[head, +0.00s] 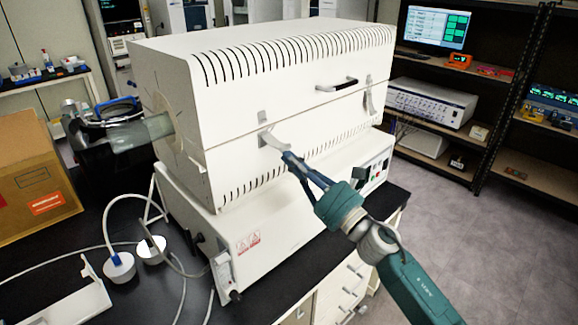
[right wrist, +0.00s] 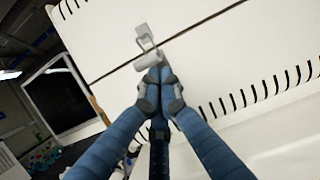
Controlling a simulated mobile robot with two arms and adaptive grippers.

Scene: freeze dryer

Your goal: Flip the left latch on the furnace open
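The furnace (head: 240,75) is a white box with vent slots and a seam along its front. The left latch (head: 270,138) sits at the seam, its pale lever sticking outward and tilted down to the right. The latch also shows in the right wrist view (right wrist: 147,38). My right gripper (head: 286,156) is at the lever's end; in the right wrist view its fingertips (right wrist: 159,76) are together, right at the lever. Whether the lever is pinched between them or only touched is unclear. My left gripper is not in view.
The right latch (head: 369,97) lies flat against the furnace across the seam. A dark handle (head: 337,85) is on the upper part. The furnace stands on a black bench (head: 275,285). A cardboard box (head: 32,175) and cables are at left; the floor at right is clear.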

